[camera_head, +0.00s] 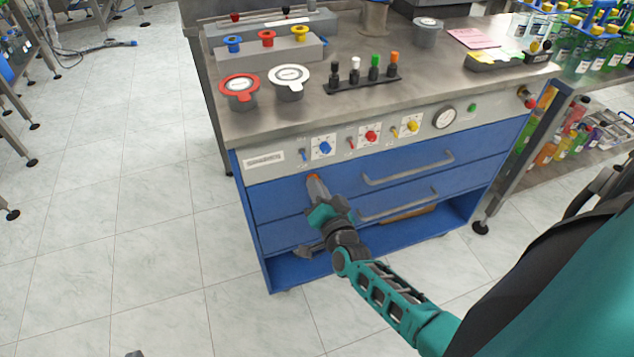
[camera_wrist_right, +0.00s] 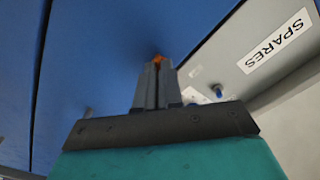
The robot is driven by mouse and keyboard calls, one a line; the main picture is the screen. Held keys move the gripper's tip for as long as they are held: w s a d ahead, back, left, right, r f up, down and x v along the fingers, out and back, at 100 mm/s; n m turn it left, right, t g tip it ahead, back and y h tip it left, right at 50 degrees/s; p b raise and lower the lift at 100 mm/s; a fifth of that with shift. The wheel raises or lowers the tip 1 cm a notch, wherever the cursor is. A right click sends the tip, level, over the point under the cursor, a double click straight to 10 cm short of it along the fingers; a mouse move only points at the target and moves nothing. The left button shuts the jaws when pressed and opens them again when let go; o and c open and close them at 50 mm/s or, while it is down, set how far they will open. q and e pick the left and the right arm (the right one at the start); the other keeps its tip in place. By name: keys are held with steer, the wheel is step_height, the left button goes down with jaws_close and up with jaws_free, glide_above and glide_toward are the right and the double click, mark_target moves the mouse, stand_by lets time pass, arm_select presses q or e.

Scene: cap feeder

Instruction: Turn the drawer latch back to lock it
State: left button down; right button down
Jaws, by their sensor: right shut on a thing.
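My right gripper (camera_head: 314,180) reaches the upper left part of the blue drawer front (camera_head: 400,160), below the control panel. Its fingers are shut on a small orange latch, of which a bit shows at the fingertips. In the right wrist view the gripper (camera_wrist_right: 157,66) points up at the blue drawer face, with the orange latch (camera_wrist_right: 158,58) between the tips. Most of the latch is hidden by the fingers, so its angle cannot be told. The upper drawer appears closed.
Two bar handles, the upper one (camera_head: 408,170) and the lower one (camera_head: 398,206), stick out right of my gripper. The panel above carries small switches, coloured knobs and a gauge (camera_head: 444,117). A SPARES label (camera_wrist_right: 275,42) is close by.

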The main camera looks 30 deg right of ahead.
arm_select(q)
steer(key=a+p, duration=0.1)
steer(key=s+p, duration=0.1)
steer(key=shift+a+r+y+p, duration=0.2)
steer(key=shift+a+y+p, duration=0.1)
steer(key=shift+a+p, duration=0.1)
arm_select(e)
steer(key=n, duration=0.8)
steer(key=shift+n, duration=0.3)
steer(key=c, duration=1.3)
jaws_free()
arm_select(q)
steer(key=shift+r, duration=0.15)
